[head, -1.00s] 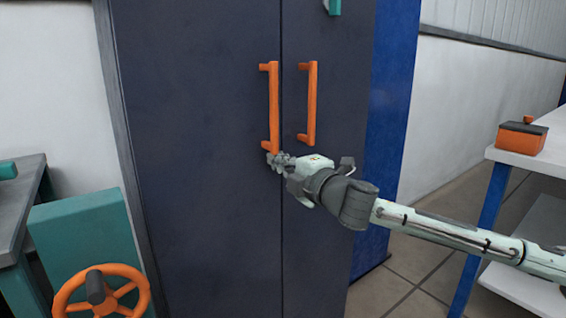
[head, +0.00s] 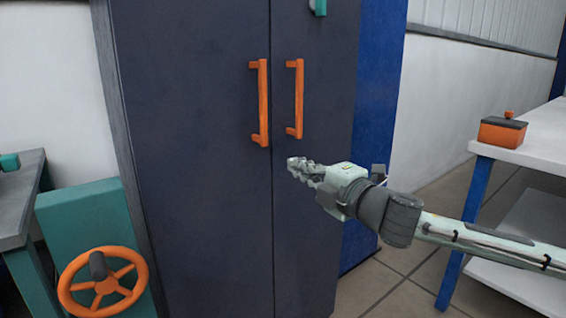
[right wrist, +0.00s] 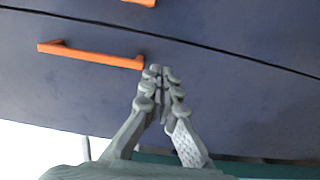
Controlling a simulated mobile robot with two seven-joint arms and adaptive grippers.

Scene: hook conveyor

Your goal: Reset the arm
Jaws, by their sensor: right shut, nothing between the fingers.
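My right gripper (head: 297,164) is in front of the dark blue cabinet (head: 190,200), just below the lower end of the right orange handle (head: 299,98). Its fingers are shut and empty. In the right wrist view my right gripper (right wrist: 162,72) has its fingertips together, close to the end of an orange handle (right wrist: 90,54); I cannot tell if they touch it. The left orange handle (head: 263,103) stands beside the other one. Both cabinet doors look closed. My left gripper is not in view.
A white table (head: 545,135) with an orange box (head: 502,131) stands at the right. A teal stand with an orange wheel (head: 121,289) is at the lower left, beside a grey bench (head: 22,200). Floor shows between cabinet and table.

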